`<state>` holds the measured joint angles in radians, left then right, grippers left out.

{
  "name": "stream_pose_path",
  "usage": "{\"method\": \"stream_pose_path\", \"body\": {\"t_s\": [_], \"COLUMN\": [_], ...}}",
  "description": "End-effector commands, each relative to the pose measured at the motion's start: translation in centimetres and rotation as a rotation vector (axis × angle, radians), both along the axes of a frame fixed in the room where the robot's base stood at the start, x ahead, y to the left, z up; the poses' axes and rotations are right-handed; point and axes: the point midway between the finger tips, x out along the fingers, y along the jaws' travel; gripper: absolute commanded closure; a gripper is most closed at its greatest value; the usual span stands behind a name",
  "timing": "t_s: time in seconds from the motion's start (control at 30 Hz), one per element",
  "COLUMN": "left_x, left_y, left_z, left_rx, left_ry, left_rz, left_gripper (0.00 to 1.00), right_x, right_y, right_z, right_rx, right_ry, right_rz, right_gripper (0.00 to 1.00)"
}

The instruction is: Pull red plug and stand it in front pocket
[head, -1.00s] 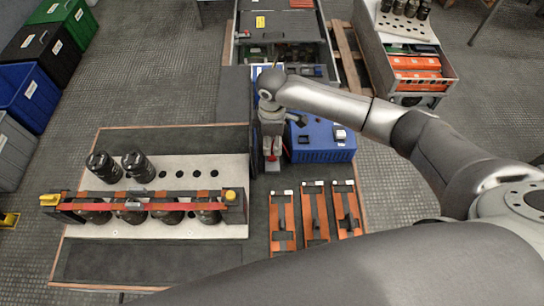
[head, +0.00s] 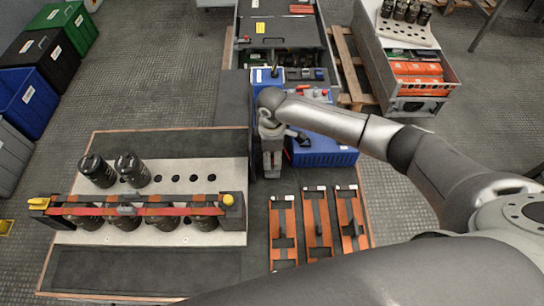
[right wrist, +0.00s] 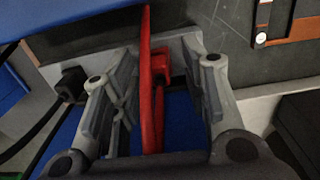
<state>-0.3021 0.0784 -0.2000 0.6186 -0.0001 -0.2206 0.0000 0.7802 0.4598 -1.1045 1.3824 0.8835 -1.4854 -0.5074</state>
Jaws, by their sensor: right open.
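My right gripper (head: 272,172) points down beside the blue box (head: 325,152), at the right of the grey mat's upright panel. In the right wrist view the right gripper (right wrist: 160,85) is open. A red plug (right wrist: 160,68) with a long red strip in front of it lies between its two fingers, with gaps visible on both sides. In the head view the hand hides the plug. I cannot make out the front pocket for certain. My left gripper is not in view.
A black connector with a cable (right wrist: 70,84) is left of the fingers in the wrist view. Orange frames (head: 317,222) lie at the lower right. A capacitor rack (head: 200,172) with a red bar (head: 180,211) stands at the left. An open cabinet (head: 415,72) stands at the back right.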

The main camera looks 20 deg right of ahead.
Motion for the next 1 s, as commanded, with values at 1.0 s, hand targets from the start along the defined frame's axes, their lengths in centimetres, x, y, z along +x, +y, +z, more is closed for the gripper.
{"method": "stream_pose_path", "body": {"t_s": [1.0], "left_x": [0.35], "left_y": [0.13], "left_z": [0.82], "left_rx": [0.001], "left_ry": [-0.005], "left_rz": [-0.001], "left_gripper": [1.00], "right_x": [0.00], "right_y": [0.00], "right_z": [0.02], "right_rx": [0.000], "right_ry": [0.000], "right_rz": [0.000], "right_gripper": [0.59]}}
